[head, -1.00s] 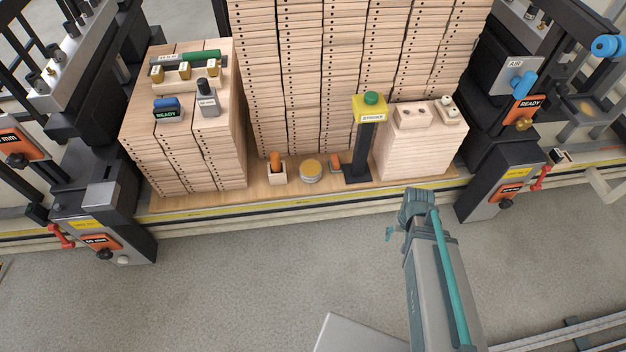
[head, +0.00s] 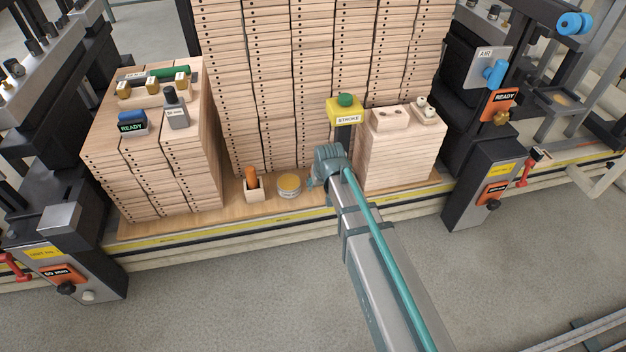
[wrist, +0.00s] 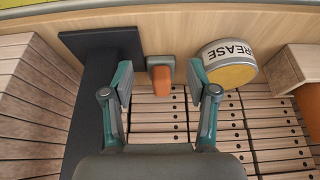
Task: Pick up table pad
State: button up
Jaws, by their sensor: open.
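The fingers are open and hold nothing. In the head view my gripper (head: 326,172) is over the table's front part, in front of the STROKE post, and the pad is hidden behind it.
The GREASE tin (wrist: 228,66) sits close to the right finger in the wrist view. The black post base (wrist: 98,65) is close on the left. A wooden holder (head: 254,192) with an orange handle stands left of the tin (head: 289,186). Tall stacks of drilled boards (head: 300,90) rise behind.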

jog(key=shift+w+a, duration=0.25)
jog(key=shift+w, duration=0.5)
jog(key=shift+w+a, duration=0.2)
jog(key=shift+w, duration=0.5)
jog(key=w, duration=0.1)
jog(key=w+a+b, duration=0.1)
jog(key=w, duration=0.1)
jog(key=shift+w+f+b, duration=0.1)
jog(key=shift+w+b, duration=0.1)
jog(key=shift+b, duration=0.1)
jog(key=shift+b+x, duration=0.45)
jog(key=shift+x, duration=0.65)
jog(key=shift+w+f, duration=0.3)
grip_shut()
